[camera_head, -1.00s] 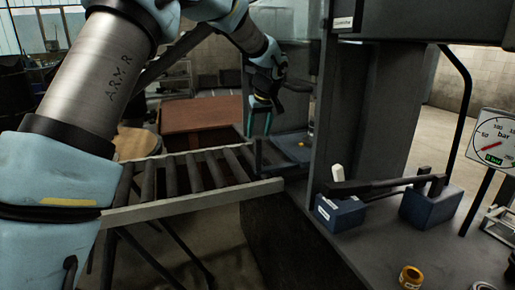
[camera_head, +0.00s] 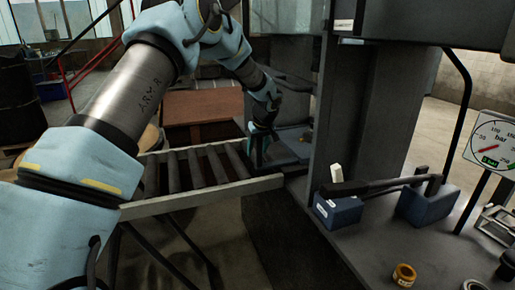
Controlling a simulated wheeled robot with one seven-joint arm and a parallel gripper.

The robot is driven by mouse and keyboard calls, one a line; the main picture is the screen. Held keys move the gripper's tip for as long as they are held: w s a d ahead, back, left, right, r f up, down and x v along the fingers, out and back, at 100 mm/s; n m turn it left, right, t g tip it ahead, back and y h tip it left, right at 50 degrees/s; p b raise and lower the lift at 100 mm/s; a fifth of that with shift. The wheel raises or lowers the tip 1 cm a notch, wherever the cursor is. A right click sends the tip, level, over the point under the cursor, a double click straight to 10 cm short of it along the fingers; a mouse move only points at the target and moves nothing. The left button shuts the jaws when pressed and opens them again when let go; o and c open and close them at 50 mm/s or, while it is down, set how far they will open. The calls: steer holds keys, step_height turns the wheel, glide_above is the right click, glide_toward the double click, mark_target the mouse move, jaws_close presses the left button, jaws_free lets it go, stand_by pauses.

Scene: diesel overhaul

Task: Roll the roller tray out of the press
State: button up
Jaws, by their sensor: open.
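The press (camera_head: 345,110) is a tall dark grey frame right of centre. A roller conveyor (camera_head: 200,172) with a pale side rail runs from the left up to the press opening. The roller tray (camera_head: 292,145) seems to be the dark flat piece inside the opening, partly hidden by the press column and my arm. My gripper (camera_head: 257,158) is open, pointing down at the inner end of the conveyor, beside the tray's near-left edge. I cannot tell whether its fingers touch anything.
Blue blocks (camera_head: 338,210) with a black lever lie on the bench (camera_head: 350,245) at right. A brass ring (camera_head: 404,275) and a pressure gauge (camera_head: 492,141) are also there. A brown table (camera_head: 200,107) stands behind the conveyor, and a dark drum (camera_head: 18,105) at far left.

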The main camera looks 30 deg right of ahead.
jaws_close()
stand_by(0.4)
stand_by(1.0)
